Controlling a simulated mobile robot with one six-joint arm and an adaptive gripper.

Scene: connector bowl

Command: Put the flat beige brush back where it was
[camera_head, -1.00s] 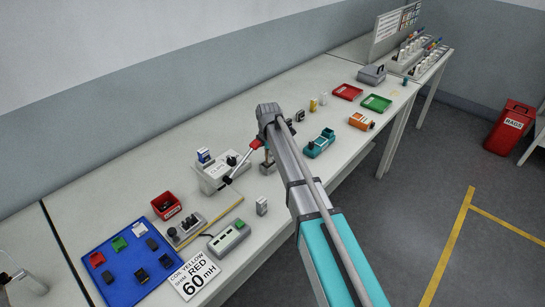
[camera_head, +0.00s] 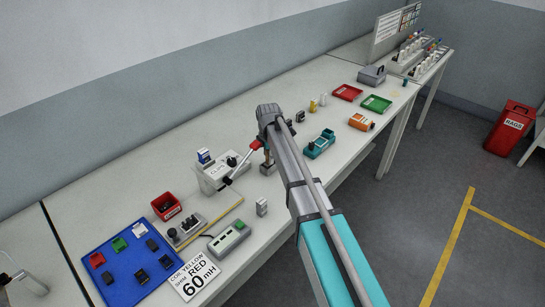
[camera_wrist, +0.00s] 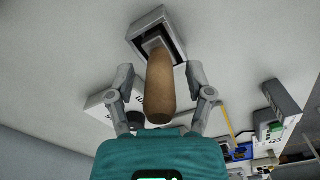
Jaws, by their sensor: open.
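A brown tapered handle (camera_wrist: 160,88), which looks like the brush's, stands in a square grey holder (camera_wrist: 168,30) with a dark opening in the wrist view. The bristle end is hidden, so I cannot tell its shape or colour. My gripper (camera_wrist: 162,92) is open, with one finger on each side of the handle and gaps visible. In the head view, the holder (camera_head: 267,168) stands on the bench below my wrist, with a small brown part of the handle (camera_head: 267,154) above it. My arm hides the gripper's fingers there.
A white device (camera_head: 218,175) with a red-gripped lever (camera_head: 249,147) stands close left of my gripper. A teal tool (camera_head: 320,144) and a small grey block (camera_head: 262,207) are nearby. A blue tray (camera_head: 122,285), a red bin (camera_head: 165,206) and a sign (camera_head: 195,277) lie farther left.

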